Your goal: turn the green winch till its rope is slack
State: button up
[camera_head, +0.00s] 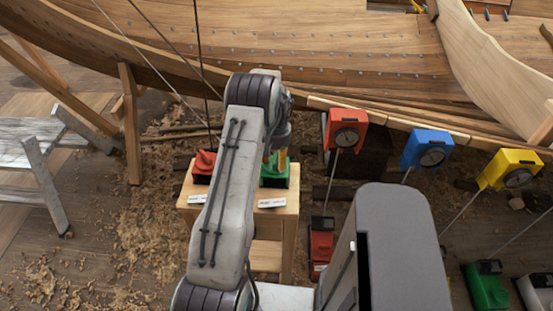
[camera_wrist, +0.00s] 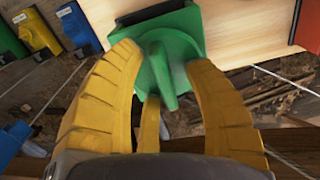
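The green winch (camera_head: 275,180) sits on the right part of a small wooden stand (camera_head: 283,225), partly hidden by my arm in the head view. In the wrist view the winch (camera_wrist: 185,30) is close, with its upright green handle (camera_wrist: 160,75) pointing toward me. My gripper (camera_wrist: 163,58) is open, its yellow fingers on both sides of the handle with visible gaps. A third finger shows below the handle. In the head view my gripper (camera_head: 276,160) is just above the winch, mostly behind my arm. I cannot clearly tell which rope belongs to the green winch or whether it is slack.
A red winch (camera_head: 203,166) stands on the same stand, left of the green one. A trestle (camera_head: 45,165) stands left; shavings cover the floor.

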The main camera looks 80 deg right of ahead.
grip_shut()
dwell(0.5)
jog(key=n+b, duration=0.2)
jog(key=n, duration=0.1)
jog(key=shift+d+f+b, duration=0.1)
jog(key=shift+f+b, duration=0.05)
jog(key=shift+b, duration=0.15)
jog(key=n+b, duration=0.2)
jog(key=n, duration=0.4)
dwell(0.5)
grip_release()
jog(key=shift+d, duration=0.1)
